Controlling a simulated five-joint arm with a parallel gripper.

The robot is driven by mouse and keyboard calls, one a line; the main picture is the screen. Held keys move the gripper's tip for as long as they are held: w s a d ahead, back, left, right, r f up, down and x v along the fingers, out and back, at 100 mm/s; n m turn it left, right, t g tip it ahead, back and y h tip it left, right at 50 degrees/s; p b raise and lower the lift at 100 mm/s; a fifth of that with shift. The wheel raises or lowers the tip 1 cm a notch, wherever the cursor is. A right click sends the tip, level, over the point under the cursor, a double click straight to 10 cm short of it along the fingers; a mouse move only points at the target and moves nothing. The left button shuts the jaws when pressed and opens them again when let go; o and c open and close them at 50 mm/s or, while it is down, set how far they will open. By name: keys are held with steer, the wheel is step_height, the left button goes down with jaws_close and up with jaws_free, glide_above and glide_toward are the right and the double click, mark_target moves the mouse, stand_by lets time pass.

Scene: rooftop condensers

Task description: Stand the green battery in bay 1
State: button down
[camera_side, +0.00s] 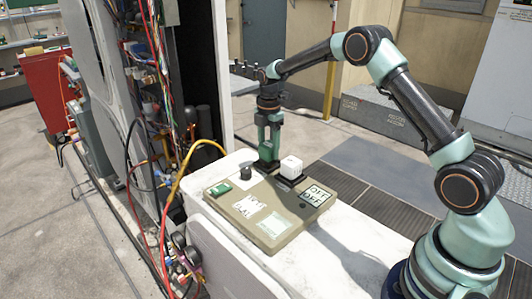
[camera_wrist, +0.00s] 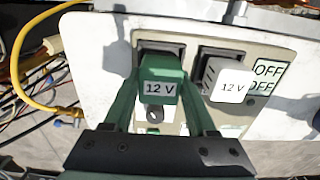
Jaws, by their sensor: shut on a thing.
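The green battery (camera_wrist: 160,72), marked 12 V, is between the fingers of my gripper (camera_wrist: 161,88), which is shut on it. It is upright over the left black bay (camera_wrist: 160,45), whose far rim shows behind it. In the side view my gripper (camera_side: 269,140) points straight down, with the battery's lower end at or just above the bay. I cannot tell whether it rests on the bay floor. The white battery (camera_wrist: 230,80), also marked 12 V, stands in the right bay; it also shows in the side view (camera_side: 291,166). No bay numbers are readable.
The tan panel (camera_side: 240,208) lies on a white unit (camera_side: 335,235). It bears a black knob (camera_side: 246,172), a green piece (camera_side: 219,189) and an OFF label (camera_side: 317,195). A yellow hose (camera_side: 190,155) and loose wires hang at the left, by an open cabinet.

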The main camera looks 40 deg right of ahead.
steer(key=shift+f, duration=0.7)
steer(key=shift+c, duration=0.6)
jaws_free()
steer(key=shift+r, duration=0.1)
step_height(320, 180, up, 11)
steer(key=shift+f, duration=0.1)
steer(key=shift+r, duration=0.55)
